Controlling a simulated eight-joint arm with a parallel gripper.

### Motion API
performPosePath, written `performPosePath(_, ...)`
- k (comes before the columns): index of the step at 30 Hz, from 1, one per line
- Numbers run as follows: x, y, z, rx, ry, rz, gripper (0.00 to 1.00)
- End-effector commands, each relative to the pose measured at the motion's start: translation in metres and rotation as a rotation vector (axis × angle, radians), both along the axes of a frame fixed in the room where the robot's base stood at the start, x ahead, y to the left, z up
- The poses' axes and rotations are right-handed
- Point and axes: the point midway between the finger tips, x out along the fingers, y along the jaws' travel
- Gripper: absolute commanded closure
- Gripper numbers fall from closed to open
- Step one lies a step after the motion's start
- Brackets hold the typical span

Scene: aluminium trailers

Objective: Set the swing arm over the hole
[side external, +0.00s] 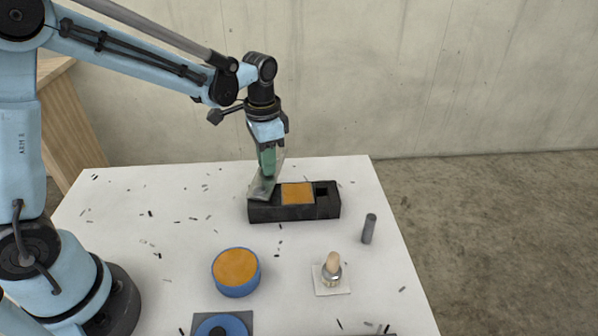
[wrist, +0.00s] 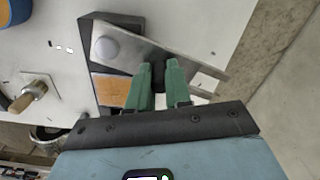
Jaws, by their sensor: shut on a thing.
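A black block (side external: 290,212) stands towards the back of the white table. It has an orange panel (side external: 297,194) on top and a square hole (side external: 322,191) near its right end. The grey metal swing arm (side external: 262,186) lies over the block's left end; in the wrist view it is a flat bar (wrist: 135,58) with a pale round pivot (wrist: 107,48) at one end. Its other end sticks out past the block's edge, away from the hole. My gripper (wrist: 164,66) is shut on the bar between pivot and free end. The hole is hidden in the wrist view.
A blue round piece with an orange top (side external: 236,272) stands in front of the block. A wooden-tipped post on a white plate (side external: 332,274) and a grey cylinder (side external: 369,228) stand to the right. A blue ring (side external: 222,326) lies at the front. Small dark shavings litter the table.

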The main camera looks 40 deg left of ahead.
Motion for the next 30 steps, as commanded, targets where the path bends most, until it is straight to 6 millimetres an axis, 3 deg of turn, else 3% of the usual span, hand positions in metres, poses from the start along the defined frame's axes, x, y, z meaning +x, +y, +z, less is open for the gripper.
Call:
performPosePath(15, 0.009, -0.028, 0.000, 0.000, 0.000, -0.452, 1.00)
performPosePath(30, 0.004, -0.057, 0.001, 0.001, -0.001, -0.923, 1.00)
